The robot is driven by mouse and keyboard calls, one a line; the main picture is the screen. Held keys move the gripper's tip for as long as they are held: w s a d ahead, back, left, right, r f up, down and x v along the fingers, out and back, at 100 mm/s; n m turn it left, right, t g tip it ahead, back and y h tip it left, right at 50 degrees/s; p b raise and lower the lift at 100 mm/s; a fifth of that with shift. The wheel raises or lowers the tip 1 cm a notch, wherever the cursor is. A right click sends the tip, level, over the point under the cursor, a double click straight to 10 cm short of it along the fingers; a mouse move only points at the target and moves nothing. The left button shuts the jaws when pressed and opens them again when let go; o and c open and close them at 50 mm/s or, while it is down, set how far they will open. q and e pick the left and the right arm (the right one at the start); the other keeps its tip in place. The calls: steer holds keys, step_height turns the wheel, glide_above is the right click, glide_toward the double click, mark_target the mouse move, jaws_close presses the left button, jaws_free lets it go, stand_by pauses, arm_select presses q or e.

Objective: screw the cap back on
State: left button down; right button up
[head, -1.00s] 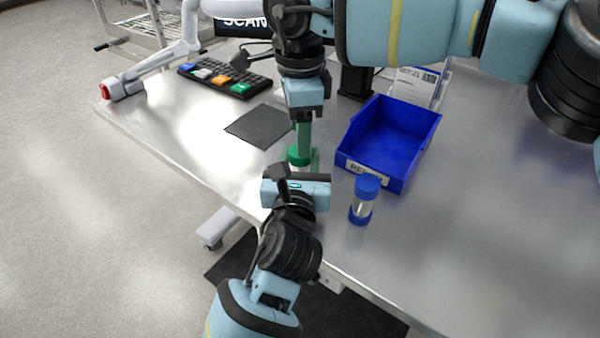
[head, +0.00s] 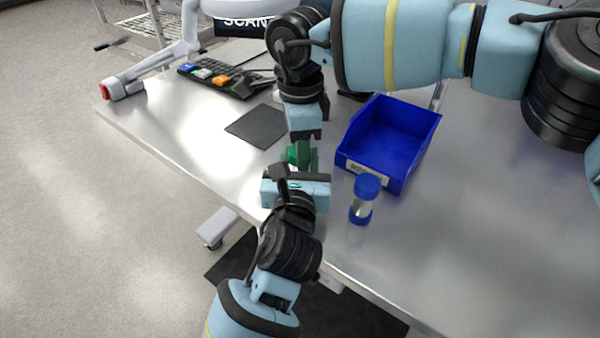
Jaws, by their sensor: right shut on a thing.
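A green cap (head: 293,156) shows at the table's near left edge, partly covered. My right gripper (head: 303,155) reaches down from above and is shut on the green cap. My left gripper (head: 296,176) comes in from the near edge just below the cap, at the height of the container's body. The container under the cap is almost wholly hidden behind my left gripper. The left fingers are hidden too, so I cannot tell whether they are shut on it. I cannot see how far the cap sits on the threads.
A blue-capped clear jar (head: 364,199) stands upright close to the right of my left gripper. A blue bin (head: 388,143) stands behind it. A dark mat (head: 258,126) and a keypad (head: 225,80) lie at left. The table's right side is clear.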

steer(key=shift+c, duration=0.5)
steer(key=shift+m, duration=1.7)
steer(key=o, duration=1.1)
steer(key=shift+r, duration=0.1)
steer(key=shift+r, duration=2.2)
